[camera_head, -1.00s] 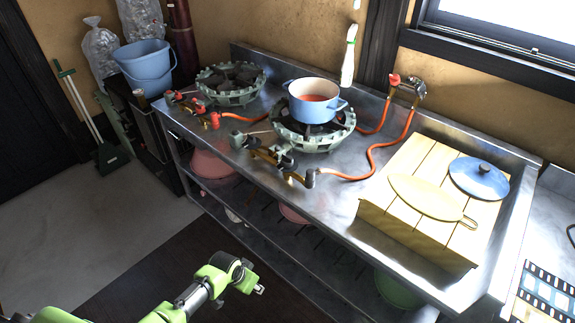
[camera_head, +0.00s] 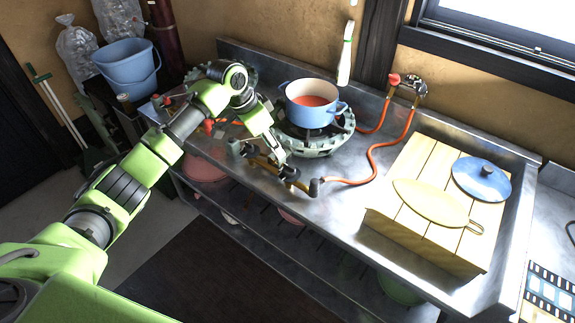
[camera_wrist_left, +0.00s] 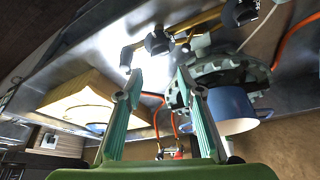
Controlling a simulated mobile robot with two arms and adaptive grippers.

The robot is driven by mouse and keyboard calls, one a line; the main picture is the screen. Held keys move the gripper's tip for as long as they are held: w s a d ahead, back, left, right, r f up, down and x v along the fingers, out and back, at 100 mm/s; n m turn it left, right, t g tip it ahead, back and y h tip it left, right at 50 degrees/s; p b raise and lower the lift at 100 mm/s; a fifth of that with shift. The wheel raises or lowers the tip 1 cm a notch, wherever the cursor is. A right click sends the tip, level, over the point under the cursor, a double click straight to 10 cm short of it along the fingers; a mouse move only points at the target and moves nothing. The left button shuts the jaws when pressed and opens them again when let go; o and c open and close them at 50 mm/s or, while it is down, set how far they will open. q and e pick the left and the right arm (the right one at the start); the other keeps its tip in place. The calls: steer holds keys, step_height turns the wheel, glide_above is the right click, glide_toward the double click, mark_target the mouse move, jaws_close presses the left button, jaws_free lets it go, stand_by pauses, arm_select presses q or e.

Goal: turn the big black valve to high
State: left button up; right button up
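The big black valve (camera_wrist_left: 158,41) shows in the left wrist view, on the brass pipe in front of the nearer burner (camera_head: 318,140). In the head view my left gripper (camera_head: 276,162) hides most of this valve. My left gripper comes down over the front pipe from the left. In the left wrist view its two fingers (camera_wrist_left: 157,82) are spread with nothing between them, and the valve lies just beyond their tips. I cannot tell whether they touch it. A smaller black knob (camera_wrist_left: 240,12) sits farther along the pipe. My right gripper is not in view.
A blue pot (camera_head: 310,104) with red contents stands on the nearer burner, close to my left gripper. An orange hose (camera_head: 372,158) runs from the pipe to the wall tap. A wooden crate (camera_head: 415,165) with a board and blue lid (camera_head: 481,180) stands at the right.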

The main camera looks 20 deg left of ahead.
mark_target(288, 167)
arm_select(q)
steer(key=p+x, duration=0.1)
steer(key=x, duration=1.1)
steer(key=shift+f, duration=0.3)
steer(key=shift+c, duration=0.3)
steer(key=c, duration=0.7)
